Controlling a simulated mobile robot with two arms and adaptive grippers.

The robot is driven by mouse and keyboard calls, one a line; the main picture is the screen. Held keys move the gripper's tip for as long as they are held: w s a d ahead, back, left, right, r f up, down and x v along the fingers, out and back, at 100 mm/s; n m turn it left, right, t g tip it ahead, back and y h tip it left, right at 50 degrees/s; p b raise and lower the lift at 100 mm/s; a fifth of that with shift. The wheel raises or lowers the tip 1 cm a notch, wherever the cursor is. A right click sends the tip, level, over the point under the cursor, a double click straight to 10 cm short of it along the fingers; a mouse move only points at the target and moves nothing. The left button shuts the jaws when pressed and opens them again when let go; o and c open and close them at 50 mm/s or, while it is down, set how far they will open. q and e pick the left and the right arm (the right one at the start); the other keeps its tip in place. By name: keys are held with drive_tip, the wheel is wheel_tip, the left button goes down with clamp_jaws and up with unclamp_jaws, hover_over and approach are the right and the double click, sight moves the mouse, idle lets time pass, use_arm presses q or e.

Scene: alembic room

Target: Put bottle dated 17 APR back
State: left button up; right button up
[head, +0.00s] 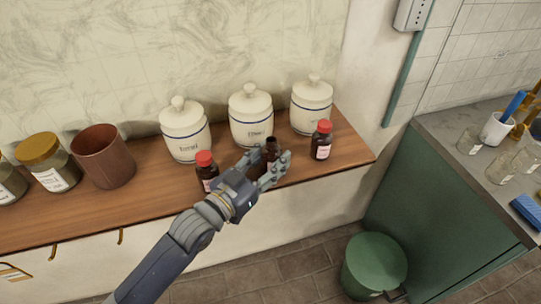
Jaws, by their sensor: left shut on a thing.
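My left gripper (268,170) reaches over the wooden shelf and is shut on a dark brown bottle (271,147). Only the top of this bottle shows, with no red cap on it; the gripper hides the rest and any label. A brown bottle with a red cap (207,171) stands on the shelf just left of the gripper, partly hidden by it. Another brown bottle with a red cap and a pale label (321,141) stands upright to the right. The dates on the labels are too small to read. My right gripper is not in view.
Three white lidded jars (185,131) stand behind the bottles on the wooden shelf (150,206). A brown cup (104,158) and a yellow-lidded jar (47,163) stand at left. A green bin (374,264) is on the floor. A grey counter (450,130) holds glassware at right.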

use_arm(q)
drive_tip(key=shift+f, duration=0.1)
drive_tip(key=o, duration=0.9)
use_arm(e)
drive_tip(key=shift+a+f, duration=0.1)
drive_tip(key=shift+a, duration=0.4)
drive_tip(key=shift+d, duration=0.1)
use_arm(q)
drive_tip(key=shift+r, duration=0.2)
drive_tip(key=b+v, duration=0.3)
drive_tip(key=v, duration=0.9)
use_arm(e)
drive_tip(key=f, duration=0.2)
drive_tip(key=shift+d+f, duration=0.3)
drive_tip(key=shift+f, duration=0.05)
use_arm(q)
drive_tip(key=shift+f, duration=0.1)
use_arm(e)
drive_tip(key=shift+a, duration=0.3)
